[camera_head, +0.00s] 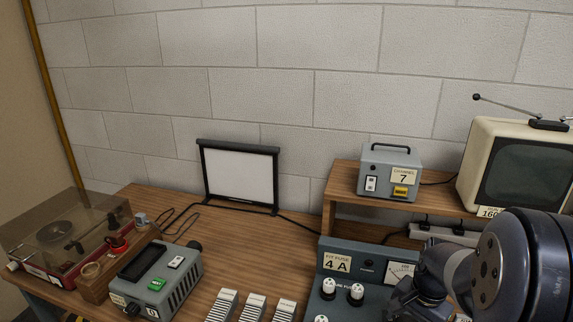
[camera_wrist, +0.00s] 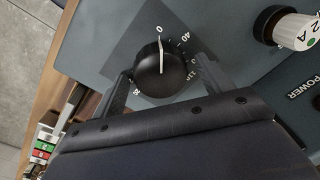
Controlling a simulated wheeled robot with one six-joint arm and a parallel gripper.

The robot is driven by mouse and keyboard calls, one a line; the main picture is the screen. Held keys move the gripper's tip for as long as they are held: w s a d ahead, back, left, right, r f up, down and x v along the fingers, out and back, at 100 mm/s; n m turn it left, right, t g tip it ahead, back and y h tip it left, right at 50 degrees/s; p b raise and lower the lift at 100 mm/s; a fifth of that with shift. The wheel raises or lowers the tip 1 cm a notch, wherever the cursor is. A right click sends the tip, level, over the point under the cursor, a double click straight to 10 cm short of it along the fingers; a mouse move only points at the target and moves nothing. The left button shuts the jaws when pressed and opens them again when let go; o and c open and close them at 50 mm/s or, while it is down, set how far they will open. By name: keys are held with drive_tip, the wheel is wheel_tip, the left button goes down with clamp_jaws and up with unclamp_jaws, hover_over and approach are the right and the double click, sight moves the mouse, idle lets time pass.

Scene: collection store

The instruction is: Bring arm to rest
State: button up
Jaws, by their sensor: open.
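My arm (camera_head: 520,265) reaches in from the right over the bench. My gripper (camera_wrist: 164,68) is open in the wrist view, with one finger on each side of a black dial knob (camera_wrist: 160,82). The knob's white pointer line is near the 0 mark, and 40 and further numbers run round the dial. I cannot tell whether the fingers touch the knob. In the head view the gripper is a dark shape beside the fuse panel (camera_head: 337,264), and the knob is hidden there.
A grey Channel 7 box (camera_head: 390,172) and a cream television (camera_head: 512,165) stand on a raised shelf at the right. A record player (camera_head: 68,235), a grey switch box (camera_head: 155,280) and a framed white screen (camera_head: 240,175) stand left. A white fuse knob (camera_wrist: 283,27) is near the gripper.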

drive_tip(key=m, duration=0.5)
drive_tip(key=shift+m, duration=0.3)
drive_tip(key=r, duration=0.5)
drive_tip(key=shift+s+r, duration=0.25)
drive_tip(key=shift+r, duration=0.15)
